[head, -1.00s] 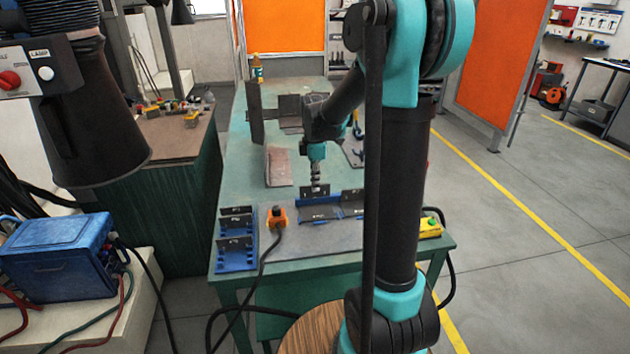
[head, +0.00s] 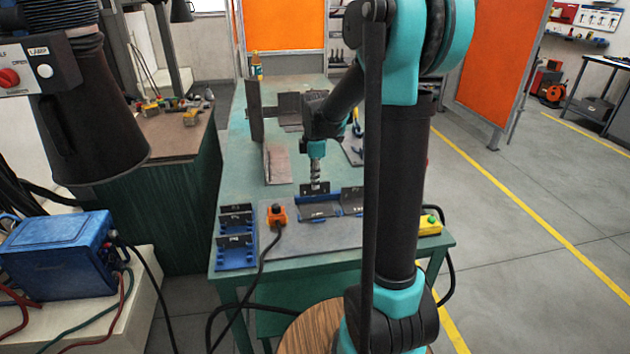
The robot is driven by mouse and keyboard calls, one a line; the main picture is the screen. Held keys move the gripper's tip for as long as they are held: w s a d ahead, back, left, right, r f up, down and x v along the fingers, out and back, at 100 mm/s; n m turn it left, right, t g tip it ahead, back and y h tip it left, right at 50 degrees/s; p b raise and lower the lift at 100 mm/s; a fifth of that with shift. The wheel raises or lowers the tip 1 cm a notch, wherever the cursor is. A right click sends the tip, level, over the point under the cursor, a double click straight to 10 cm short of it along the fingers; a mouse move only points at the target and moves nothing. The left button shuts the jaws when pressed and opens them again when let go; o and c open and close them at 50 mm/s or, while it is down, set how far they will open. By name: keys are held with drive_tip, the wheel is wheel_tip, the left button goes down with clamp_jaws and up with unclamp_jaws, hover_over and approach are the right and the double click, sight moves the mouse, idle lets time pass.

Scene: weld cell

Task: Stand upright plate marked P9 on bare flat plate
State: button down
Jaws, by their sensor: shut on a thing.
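My gripper (head: 315,181) is over the far edge of the blue fixture (head: 304,215) on the table. It is shut on a small dark upright plate (head: 314,189) with faint pale marks, too small to read. A dark flat plate (head: 320,209) lies in the fixture just in front of and below the held plate. I cannot tell whether the two touch.
A blue rack (head: 236,265) with several upright dark plates stands at the table's front left. An orange device (head: 277,216) with a black cable stands between rack and fixture. Tall metal plates (head: 255,110) stand farther back. A yellow box (head: 431,226) sits at the right edge.

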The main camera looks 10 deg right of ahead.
sight(315, 195)
drive_tip(key=shift+f, duration=1.75)
idle(1.2)
drive_tip(key=c, duration=1.6)
unclamp_jaws()
drive_tip(key=shift+r, duration=0.1)
drive_tip(key=shift+r, duration=3.9)
